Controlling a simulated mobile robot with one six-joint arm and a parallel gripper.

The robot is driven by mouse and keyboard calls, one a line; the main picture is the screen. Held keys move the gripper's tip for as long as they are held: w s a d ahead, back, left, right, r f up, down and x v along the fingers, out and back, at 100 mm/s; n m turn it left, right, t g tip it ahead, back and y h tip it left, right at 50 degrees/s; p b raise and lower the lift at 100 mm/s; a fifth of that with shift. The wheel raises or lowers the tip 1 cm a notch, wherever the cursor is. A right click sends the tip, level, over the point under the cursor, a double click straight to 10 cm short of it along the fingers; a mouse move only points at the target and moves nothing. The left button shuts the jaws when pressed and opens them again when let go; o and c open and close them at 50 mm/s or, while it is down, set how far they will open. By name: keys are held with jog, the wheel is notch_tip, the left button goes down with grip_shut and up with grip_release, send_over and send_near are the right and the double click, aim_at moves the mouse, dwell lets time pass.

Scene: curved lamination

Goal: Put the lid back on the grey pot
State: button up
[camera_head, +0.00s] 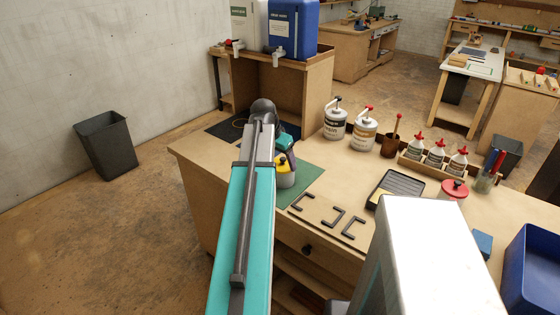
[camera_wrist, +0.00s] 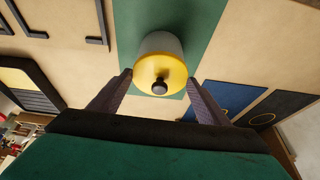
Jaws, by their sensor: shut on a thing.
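The grey pot (camera_wrist: 160,42) stands on a green mat (camera_wrist: 200,15); it also shows in the head view (camera_head: 286,180), near the bench's left end. The yellow lid (camera_wrist: 152,70) with a black knob covers the pot's top in the wrist view, and its yellow also shows in the head view (camera_head: 290,164). I cannot tell whether it rests on the rim or is just above it. My gripper (camera_wrist: 160,80) is shut on the yellow lid, with a dark finger at each side. In the head view my arm hides part of the pot.
Black bracket shapes (camera_head: 337,214) lie in front of the mat. Two pump cans (camera_head: 335,125), a black tray (camera_head: 396,188), a red-lidded jar (camera_head: 454,191) and a rack of bottles (camera_head: 425,166) stand to the right. A raised shelf (camera_head: 318,85) with canisters stands behind.

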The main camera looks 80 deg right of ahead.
dwell(0.4)
jog(key=o, duration=1.2)
jog(key=shift+o, duration=0.9)
jog(key=shift+s+r, duration=0.1)
jog(key=shift+r+p, duration=2.25)
jog(key=shift+r, duration=1.15)
jog(key=shift+c, duration=0.3)
grip_shut()
